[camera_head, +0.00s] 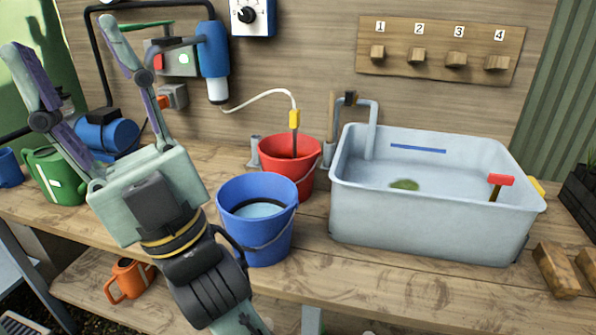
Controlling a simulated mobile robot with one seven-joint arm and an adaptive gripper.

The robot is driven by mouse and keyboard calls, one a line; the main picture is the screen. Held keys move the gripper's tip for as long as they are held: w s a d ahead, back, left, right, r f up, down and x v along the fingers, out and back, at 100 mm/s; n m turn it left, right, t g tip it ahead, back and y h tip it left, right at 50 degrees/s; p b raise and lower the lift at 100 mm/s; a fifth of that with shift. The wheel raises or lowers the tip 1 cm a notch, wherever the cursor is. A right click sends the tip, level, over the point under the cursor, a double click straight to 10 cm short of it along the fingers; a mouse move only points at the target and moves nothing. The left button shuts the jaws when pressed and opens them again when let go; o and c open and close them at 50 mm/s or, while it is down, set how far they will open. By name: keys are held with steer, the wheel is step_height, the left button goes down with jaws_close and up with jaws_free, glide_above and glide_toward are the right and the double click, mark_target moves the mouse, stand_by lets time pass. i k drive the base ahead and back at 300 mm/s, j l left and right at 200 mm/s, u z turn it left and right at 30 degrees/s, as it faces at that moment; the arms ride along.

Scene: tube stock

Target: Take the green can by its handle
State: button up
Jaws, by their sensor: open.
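The green can (62,188) is a watering can at the left end of the wooden bench, upright, with a pale mark on its side. My gripper's palm hides its right side. A dark green loop, seemingly its handle, shows at its left. My gripper (62,42) is open and empty, its two fingers spread wide and pointing up in the picture. Its palm is just right of the can in the picture and nearer the camera. I cannot tell whether they touch.
A blue bucket (256,249) with water and a red bucket (316,182) stand mid-bench. A grey basin (430,226) fills the right. A blue pump (108,133) is behind the can, with a blue cup (8,167) at far left. An orange can (130,276) stands below.

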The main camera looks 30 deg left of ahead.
mark_target(58, 181)
steer(key=u, duration=2.25)
steer(key=i+u, duration=0.15)
steer(key=i, duration=1.3)
